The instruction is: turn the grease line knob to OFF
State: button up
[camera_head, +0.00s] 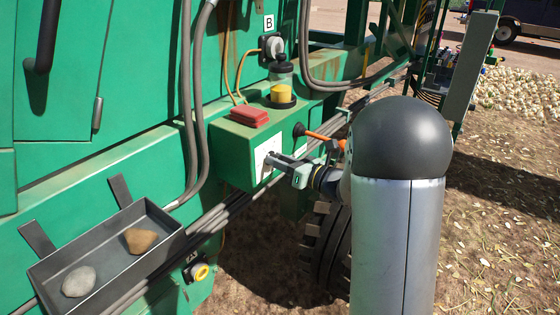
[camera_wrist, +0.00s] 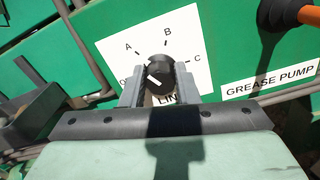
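The grease line knob (camera_wrist: 159,76) is a round black knob on a white dial plate (camera_wrist: 177,34) marked A, B and C. An O of a partly hidden word shows at the left. In the head view, my gripper (camera_head: 272,166) is at the plate (camera_head: 264,150) on the green box, and the knob is hidden.
An orange-handled lever (camera_head: 318,135) stands just right of the plate, above a GREASE PUMP label (camera_wrist: 272,81). A red block (camera_head: 249,115) sits on the green box (camera_head: 228,152). Grey pipes run below. A metal tray (camera_head: 105,268) with two stones is at the lower left.

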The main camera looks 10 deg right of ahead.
jog(key=shift+f+b, duration=0.2)
jog(key=shift+b, duration=0.45)
jog(key=n+b, duration=1.1)
jog(key=b, duration=0.9)
jog(key=shift+s+a+n, duration=0.1)
jog(key=shift+s+n, duration=0.05)
jog(key=shift+n, duration=0.25)
jog(key=shift+r, duration=0.1)
jog(key=o, duration=1)
jog(key=v, duration=1.7)
jog(key=shift+s, duration=0.2)
